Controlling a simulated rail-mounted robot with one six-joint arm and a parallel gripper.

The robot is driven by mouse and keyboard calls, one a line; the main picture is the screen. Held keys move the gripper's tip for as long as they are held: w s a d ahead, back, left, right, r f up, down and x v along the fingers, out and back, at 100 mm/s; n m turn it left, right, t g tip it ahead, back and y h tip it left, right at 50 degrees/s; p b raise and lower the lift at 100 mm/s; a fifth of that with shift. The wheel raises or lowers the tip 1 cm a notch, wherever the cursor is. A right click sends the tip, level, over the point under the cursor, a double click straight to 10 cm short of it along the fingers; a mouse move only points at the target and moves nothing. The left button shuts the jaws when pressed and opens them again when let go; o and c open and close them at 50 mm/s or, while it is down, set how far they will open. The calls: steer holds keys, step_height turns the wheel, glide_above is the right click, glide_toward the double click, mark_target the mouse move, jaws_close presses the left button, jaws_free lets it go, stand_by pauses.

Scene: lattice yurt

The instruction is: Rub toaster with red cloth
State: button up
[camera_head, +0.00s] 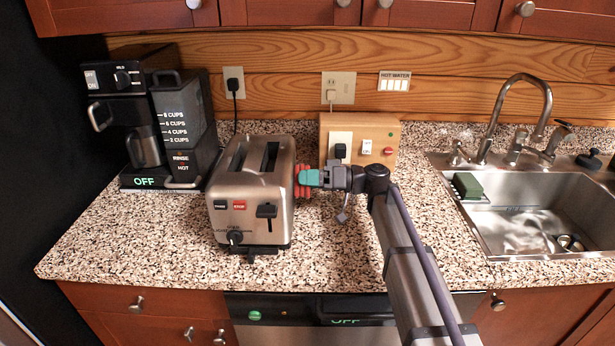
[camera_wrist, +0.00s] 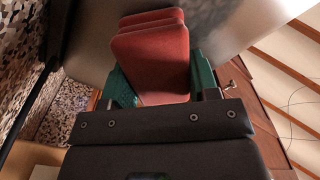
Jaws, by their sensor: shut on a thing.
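The toaster (camera_head: 250,190) is a silver two-slot one, upright on the speckled counter left of centre, with its dark lever and knob facing front. My gripper (camera_head: 308,178) comes in from the right at the toaster's right side. It is shut on the folded red cloth (camera_head: 299,181). The cloth is at the toaster's right wall and looks to touch it. In the wrist view the red cloth (camera_wrist: 152,55) sits between my green fingers, with the toaster's shiny metal side (camera_wrist: 225,25) just beyond it. The exact contact is hidden by the cloth.
A black coffee maker (camera_head: 150,120) stands at the left behind the toaster. A wooden box with switches and a plug (camera_head: 385,130) is behind my gripper. A steel sink (camera_head: 535,215) with a green sponge (camera_head: 467,186) is at the right. The front left counter is clear.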

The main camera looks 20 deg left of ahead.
steer(key=s+d+r+p, duration=0.1)
steer(key=s+d, duration=0.2)
steer(key=s, duration=0.7)
steer(key=shift+s+r, duration=0.2)
steer(key=shift+r, duration=0.05)
stand_by(0.7)
steer(key=shift+w+a, duration=0.7)
steer(key=shift+w, duration=1.65)
steer(key=shift+w+a, duration=0.7)
steer(key=shift+w, duration=1.6)
steer(key=shift+w+a, duration=0.7)
steer(key=shift+w, duration=1.65)
steer(key=shift+d, duration=0.15)
steer(key=shift+v, duration=2.8)
